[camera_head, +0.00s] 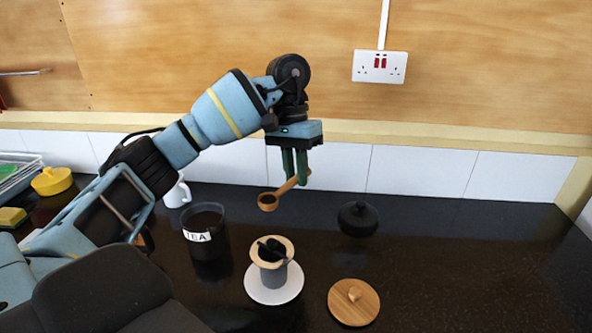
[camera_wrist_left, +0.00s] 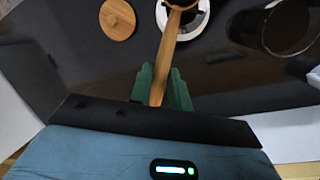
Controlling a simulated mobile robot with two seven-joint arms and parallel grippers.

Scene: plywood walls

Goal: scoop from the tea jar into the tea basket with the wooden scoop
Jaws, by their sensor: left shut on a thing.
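My left gripper (camera_head: 296,181) is shut on the handle of the wooden scoop (camera_head: 268,201). It holds the scoop above the counter, with the bowl lower and to the left of the fingers. The bowl looks dark inside; I cannot tell whether tea is in it. The scoop also shows in the left wrist view (camera_wrist_left: 165,62). The dark tea jar (camera_head: 206,246), labelled TEA, stands open to the left of the scoop. The dark tea basket (camera_head: 270,248) sits in a wooden-rimmed grey cup, below the scoop in the picture. My right gripper is not in view.
The cup stands on a white saucer (camera_head: 273,296). A round wooden lid (camera_head: 340,307) lies to its right, and a black knobbed lid (camera_head: 358,221) lies behind. A white mug (camera_head: 177,194) and a yellow container (camera_head: 52,182) are at the left. The right counter is clear.

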